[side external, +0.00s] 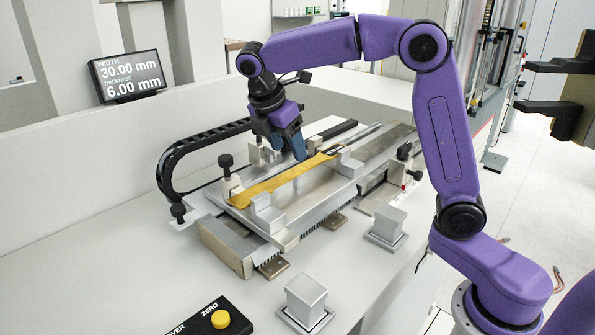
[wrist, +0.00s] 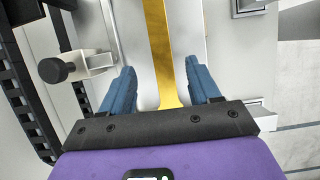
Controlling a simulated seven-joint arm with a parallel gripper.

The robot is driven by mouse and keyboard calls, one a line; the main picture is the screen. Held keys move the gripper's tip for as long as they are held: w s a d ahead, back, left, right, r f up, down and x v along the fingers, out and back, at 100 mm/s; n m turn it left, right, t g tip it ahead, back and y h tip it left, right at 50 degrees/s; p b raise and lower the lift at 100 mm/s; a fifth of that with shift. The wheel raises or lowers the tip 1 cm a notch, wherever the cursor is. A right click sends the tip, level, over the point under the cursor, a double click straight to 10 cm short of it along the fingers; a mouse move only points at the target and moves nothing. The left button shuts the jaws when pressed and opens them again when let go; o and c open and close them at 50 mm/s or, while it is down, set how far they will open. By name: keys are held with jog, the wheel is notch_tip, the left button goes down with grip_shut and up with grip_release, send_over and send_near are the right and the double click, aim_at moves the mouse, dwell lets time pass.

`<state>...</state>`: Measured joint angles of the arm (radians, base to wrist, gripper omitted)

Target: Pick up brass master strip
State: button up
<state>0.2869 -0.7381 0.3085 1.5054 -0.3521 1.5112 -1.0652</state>
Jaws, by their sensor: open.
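The brass master strip (side external: 285,180) is a long flat golden bar lying on the silver measuring fixture (side external: 300,205). In the wrist view the strip (wrist: 160,50) runs from the top edge down between my two blue fingers. My gripper (side external: 290,153) is above the strip's far half in the side view. In the wrist view my gripper (wrist: 162,80) is open, with a finger on each side of the strip and a gap to both. I cannot tell how far the fingertips are above the strip. The near end of the strip is hidden by the gripper body in the wrist view.
Metal blocks (side external: 268,213) and a black-knobbed clamp (side external: 228,175) stand beside the strip. A black cable chain (side external: 175,160) curves at the left. Two silver pedestals (side external: 305,300) and a yellow button box (side external: 220,318) are in front. A display (side external: 128,76) reads 30.00 mm and 6.00 mm.

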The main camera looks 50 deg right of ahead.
aim_at(298, 170)
jog(key=shift+x, duration=2.7)
jog(key=shift+s, duration=0.1)
jog(key=shift+r, duration=0.1)
grip_shut()
